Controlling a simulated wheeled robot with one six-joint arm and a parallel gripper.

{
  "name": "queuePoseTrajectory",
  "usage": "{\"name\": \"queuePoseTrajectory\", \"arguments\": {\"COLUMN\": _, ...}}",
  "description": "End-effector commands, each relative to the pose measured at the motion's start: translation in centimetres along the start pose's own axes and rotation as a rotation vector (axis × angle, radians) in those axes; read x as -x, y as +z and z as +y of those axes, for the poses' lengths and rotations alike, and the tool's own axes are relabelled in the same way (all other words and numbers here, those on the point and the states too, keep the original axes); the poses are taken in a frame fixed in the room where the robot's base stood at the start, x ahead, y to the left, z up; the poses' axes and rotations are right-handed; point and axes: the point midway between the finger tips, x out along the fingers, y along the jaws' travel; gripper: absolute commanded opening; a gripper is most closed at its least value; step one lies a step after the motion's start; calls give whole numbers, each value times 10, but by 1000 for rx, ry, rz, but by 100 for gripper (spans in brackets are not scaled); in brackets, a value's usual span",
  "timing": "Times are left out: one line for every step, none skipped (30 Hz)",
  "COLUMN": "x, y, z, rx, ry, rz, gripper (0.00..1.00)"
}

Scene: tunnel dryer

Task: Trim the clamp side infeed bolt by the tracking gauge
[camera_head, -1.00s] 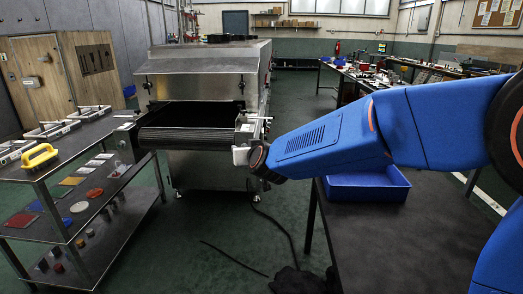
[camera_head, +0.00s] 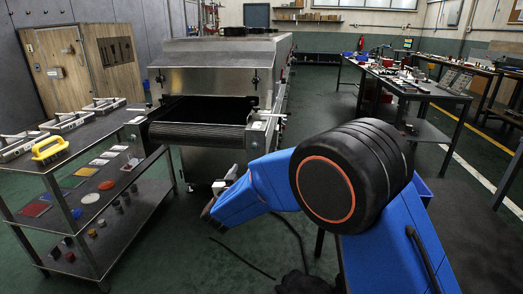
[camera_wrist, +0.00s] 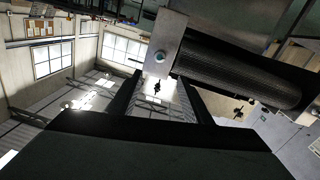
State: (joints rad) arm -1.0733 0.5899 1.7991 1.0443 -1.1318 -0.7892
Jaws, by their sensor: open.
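The infeed roller (camera_head: 197,134) with its dark belt spans the front of the steel dryer. A side bracket (camera_head: 259,131) stands at its right end, with small fittings too small to identify. In the wrist view, the roller (camera_wrist: 240,75) crosses the upper right, and a pale end plate (camera_wrist: 164,42) carries a round bolt head (camera_wrist: 160,57). My gripper (camera_wrist: 160,97) has its two dark fingers apart, with nothing visibly held. The bolt head lies beyond the fingertips, apart from them. I cannot make out the tracking gauge.
A dark cable (camera_head: 290,228) lies on the floor. Benches fill the right background.

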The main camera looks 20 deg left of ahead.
Motion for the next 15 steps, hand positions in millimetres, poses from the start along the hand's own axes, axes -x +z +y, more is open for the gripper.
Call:
{"name": "queuePoseTrajectory", "arguments": {"x": -2, "y": 1, "z": 0, "rx": 1, "ry": 2, "rz": 0, "gripper": 45}}
{"name": "queuePoseTrajectory", "arguments": {"x": -5, "y": 1, "z": 0, "rx": 1, "ry": 2, "rz": 0, "gripper": 45}}
{"name": "queuePoseTrajectory", "arguments": {"x": -8, "y": 1, "z": 0, "rx": 1, "ry": 2, "rz": 0, "gripper": 45}}
{"name": "queuePoseTrajectory", "arguments": {"x": -12, "y": 1, "z": 0, "rx": 1, "ry": 2, "rz": -1, "gripper": 45}}
{"name": "queuePoseTrajectory", "arguments": {"x": -16, "y": 1, "z": 1, "rx": 1, "ry": 2, "rz": -1, "gripper": 45}}
{"name": "queuePoseTrajectory", "arguments": {"x": -22, "y": 1, "z": 1, "rx": 0, "ry": 2, "rz": 0, "gripper": 45}}
{"name": "queuePoseTrajectory", "arguments": {"x": -26, "y": 0, "z": 1, "rx": 0, "ry": 2, "rz": 0, "gripper": 45}}
{"name": "queuePoseTrajectory", "arguments": {"x": -32, "y": 0, "z": 1, "rx": 0, "ry": 3, "rz": 0, "gripper": 45}}
{"name": "queuePoseTrajectory", "arguments": {"x": -39, "y": 1, "z": 1, "rx": -1, "ry": 3, "rz": -1, "gripper": 45}}
{"name": "queuePoseTrajectory", "arguments": {"x": -44, "y": 1, "z": 1, "rx": -1, "ry": 3, "rz": -1, "gripper": 45}}
{"name": "queuePoseTrajectory", "arguments": {"x": -50, "y": 1, "z": 1, "rx": -1, "ry": 2, "rz": -1, "gripper": 45}}
{"name": "queuePoseTrajectory", "arguments": {"x": -56, "y": 1, "z": 1, "rx": -1, "ry": 2, "rz": -1, "gripper": 45}}
{"name": "queuePoseTrajectory", "arguments": {"x": -62, "y": 0, "z": 1, "rx": -2, "ry": 2, "rz": 0, "gripper": 45}}
{"name": "queuePoseTrajectory", "arguments": {"x": -67, "y": 0, "z": 1, "rx": -1, "ry": 2, "rz": 0, "gripper": 45}}
{"name": "queuePoseTrajectory", "arguments": {"x": -74, "y": 1, "z": 1, "rx": -1, "ry": 1, "rz": -1, "gripper": 45}}
